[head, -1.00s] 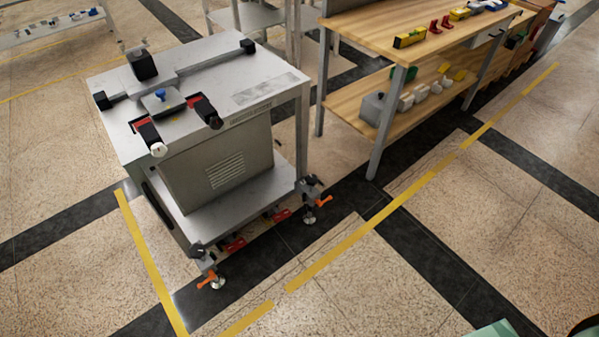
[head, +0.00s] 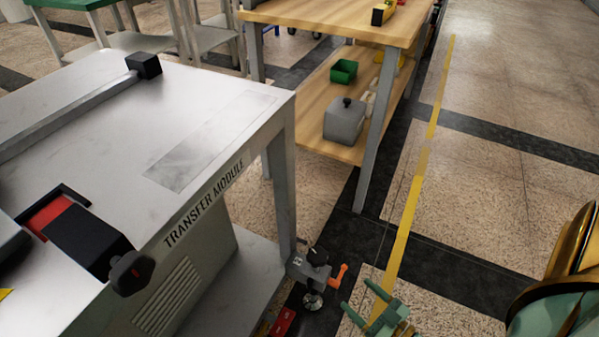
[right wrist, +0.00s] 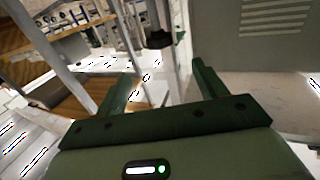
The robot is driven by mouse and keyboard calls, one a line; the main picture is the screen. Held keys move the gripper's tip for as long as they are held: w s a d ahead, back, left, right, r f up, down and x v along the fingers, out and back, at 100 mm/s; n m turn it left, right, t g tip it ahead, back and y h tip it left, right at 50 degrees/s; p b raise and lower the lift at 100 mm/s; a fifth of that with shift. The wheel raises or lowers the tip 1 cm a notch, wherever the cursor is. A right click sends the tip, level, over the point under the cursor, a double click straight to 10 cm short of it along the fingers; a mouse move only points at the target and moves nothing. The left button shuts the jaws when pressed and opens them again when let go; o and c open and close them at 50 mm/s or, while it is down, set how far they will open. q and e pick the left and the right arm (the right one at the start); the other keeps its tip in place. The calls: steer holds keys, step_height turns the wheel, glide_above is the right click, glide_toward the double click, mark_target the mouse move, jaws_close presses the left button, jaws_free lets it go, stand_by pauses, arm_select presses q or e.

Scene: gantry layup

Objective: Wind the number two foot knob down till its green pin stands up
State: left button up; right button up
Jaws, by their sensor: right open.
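The transfer module (head: 100,120) is a grey machine table filling the left of the head view. The mark on the block is too small to read, and I cannot make out a green pin. My right gripper (head: 360,298), pale green, is open and empty, just below and right of the orange handle, apart from it in the picture. It also shows open in the right wrist view (right wrist: 163,76).
A red part (head: 283,322) lies low beside the foot. A wooden bench (head: 335,22) stands behind, its lower shelf (head: 310,125) holding a grey box (head: 345,121) and a green bin (head: 343,71). A black knob (head: 131,273) juts from the module's front. Floor to the right is clear.

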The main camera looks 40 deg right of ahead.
mark_target(317, 254)
steer(key=w+b, duration=0.3)
steer(key=w, duration=1.2)
steer(key=shift+w+a, duration=0.15)
steer(key=shift+w, duration=0.45)
arm_select(q)
steer(key=w+d+r+n+t+h, duration=0.1)
steer(key=w+d+r+t+h, duration=0.1)
steer(key=w+d, duration=0.2)
steer(key=shift+w+d+r, duration=0.15)
steer(key=shift+w+d, duration=0.05)
steer(key=shift+w, duration=0.3)
arm_select(e)
steer(key=shift+r, duration=0.1)
steer(key=shift+c, duration=0.3)
steer(key=c, duration=0.9)
